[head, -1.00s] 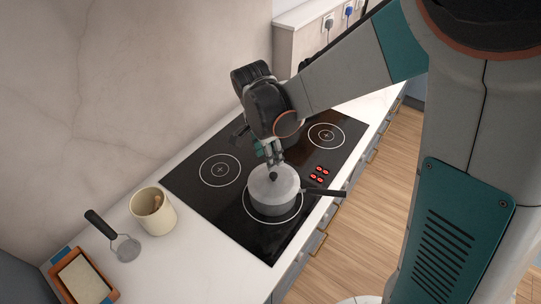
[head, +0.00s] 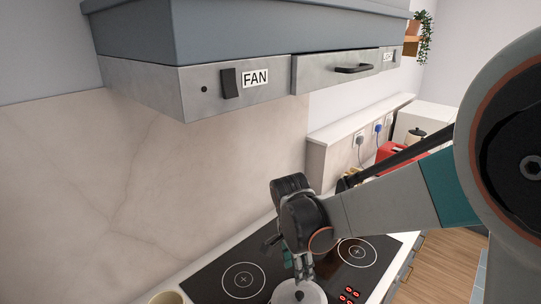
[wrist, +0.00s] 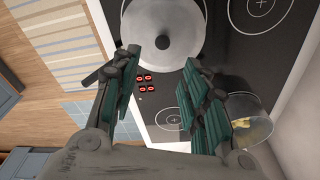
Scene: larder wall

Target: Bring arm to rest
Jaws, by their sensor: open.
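My gripper (head: 304,268) hangs over the hob, just above a grey lidded pot (head: 298,292) at the bottom edge of the head view. In the wrist view my gripper (wrist: 162,62) has its green-padded fingers spread apart with nothing between them. The pot (wrist: 162,28) shows beyond the fingertips there, cut off by the top edge. I cannot tell the exact gap between fingertips and lid. My arm reaches in from the right.
The black hob (head: 222,281) has red lit displays. A vessel with something yellow in it (wrist: 243,122) stands beside the right finger. Above are a hood with a FAN switch (head: 230,83) and a handle (head: 354,69). A ledge with plugs (head: 360,140) lies behind the arm.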

